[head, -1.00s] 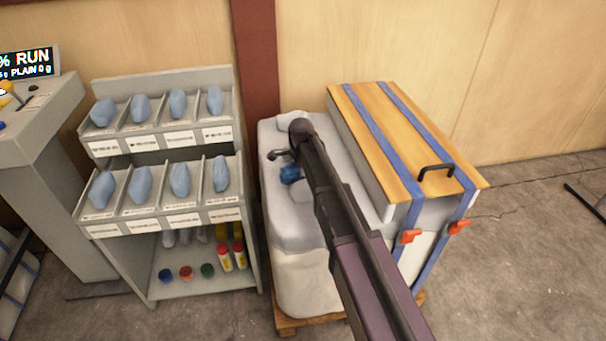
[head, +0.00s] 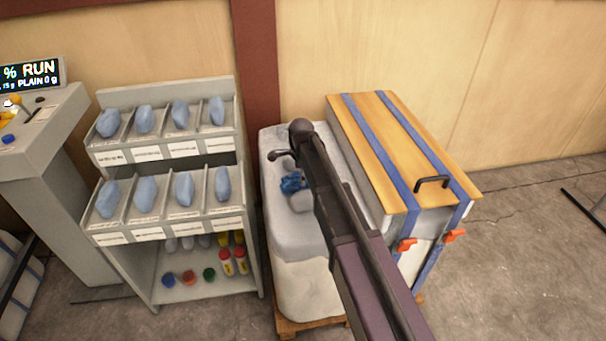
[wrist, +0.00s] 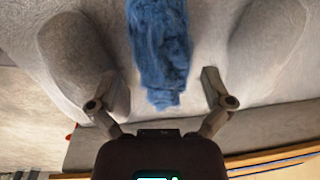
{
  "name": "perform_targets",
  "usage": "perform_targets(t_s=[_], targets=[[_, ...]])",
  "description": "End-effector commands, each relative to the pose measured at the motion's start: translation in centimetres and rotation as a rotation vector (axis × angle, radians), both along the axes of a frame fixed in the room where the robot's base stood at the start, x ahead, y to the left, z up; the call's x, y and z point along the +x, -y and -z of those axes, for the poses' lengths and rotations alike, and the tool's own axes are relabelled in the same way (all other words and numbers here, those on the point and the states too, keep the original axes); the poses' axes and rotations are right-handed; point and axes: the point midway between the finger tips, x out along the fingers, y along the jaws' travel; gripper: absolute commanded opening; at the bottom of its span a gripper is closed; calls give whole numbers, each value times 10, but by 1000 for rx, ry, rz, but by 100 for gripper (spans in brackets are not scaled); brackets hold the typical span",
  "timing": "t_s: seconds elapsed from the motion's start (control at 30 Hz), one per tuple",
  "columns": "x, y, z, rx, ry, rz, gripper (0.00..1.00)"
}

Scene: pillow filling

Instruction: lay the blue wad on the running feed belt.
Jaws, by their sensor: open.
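The blue wad (head: 292,183) lies on the pale grey, soft-looking top of a large block (head: 290,235), partly hidden by my arm in the head view. In the wrist view the wad (wrist: 160,45) is a rough, fuzzy blue strip running up out of the picture. My gripper (wrist: 158,85) is open, with one finger on each side of the wad's near end. I cannot tell whether the fingers touch it. In the head view my fingers are mostly hidden by the arm. No feed belt can be made out in these views.
Rounded grey lumps (wrist: 270,40) flank the wad. A strapped crate with a wooden lid (head: 385,130) stands right of the block. A grey rack (head: 160,155) with blue pieces in bins stands left. A console display (head: 30,73) reads RUN.

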Motion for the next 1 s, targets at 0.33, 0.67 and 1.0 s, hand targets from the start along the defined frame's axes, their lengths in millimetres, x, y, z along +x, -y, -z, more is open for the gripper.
perform_targets(t_s=[0.33, 0.67, 1.0], targets=[[-3, 1, -33, 0, 0, 0, 100], [-5, 1, -59, 0, 0, 0, 100], [-6, 2, -73, 0, 0, 1, 100]])
